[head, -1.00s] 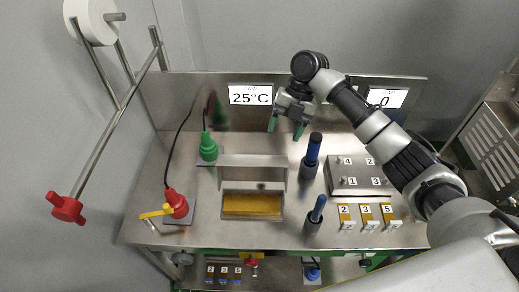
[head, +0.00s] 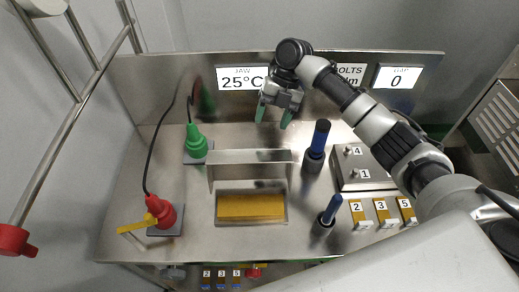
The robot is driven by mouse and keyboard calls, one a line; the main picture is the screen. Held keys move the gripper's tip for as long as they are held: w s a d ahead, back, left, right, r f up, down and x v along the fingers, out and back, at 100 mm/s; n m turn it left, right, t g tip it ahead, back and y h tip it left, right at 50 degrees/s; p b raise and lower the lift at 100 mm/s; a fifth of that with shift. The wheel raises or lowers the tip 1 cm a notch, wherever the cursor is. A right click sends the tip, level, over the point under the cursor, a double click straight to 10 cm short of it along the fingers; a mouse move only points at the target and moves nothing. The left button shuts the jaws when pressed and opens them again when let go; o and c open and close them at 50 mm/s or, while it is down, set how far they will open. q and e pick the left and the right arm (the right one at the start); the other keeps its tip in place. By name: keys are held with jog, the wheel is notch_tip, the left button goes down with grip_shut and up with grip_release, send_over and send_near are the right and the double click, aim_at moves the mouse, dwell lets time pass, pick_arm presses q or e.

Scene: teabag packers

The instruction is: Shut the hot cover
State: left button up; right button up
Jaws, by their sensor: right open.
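The hot cover (head: 249,163) is a grey metal flap standing raised at the back of a shallow metal box. The box's gold-yellow inside (head: 251,206) lies uncovered in front of it. My right gripper (head: 273,117) has green fingertips pointing down. It is open and empty, in the air above and behind the cover's right half, apart from it. My left gripper is out of view.
Left of the box stand a green plug-shaped handle (head: 196,143) and a red one (head: 162,212) with a yellow lever. On the right are two blue-handled tools in dark holders, (head: 318,141) and (head: 330,211), and numbered yellow tabs (head: 382,212). Displays (head: 242,79) line the back panel.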

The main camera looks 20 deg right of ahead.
aim_at(260, 151)
jog(key=p+x, duration=0.2)
jog(key=x, duration=0.8)
jog(key=shift+s+a+f, duration=0.1)
grip_shut()
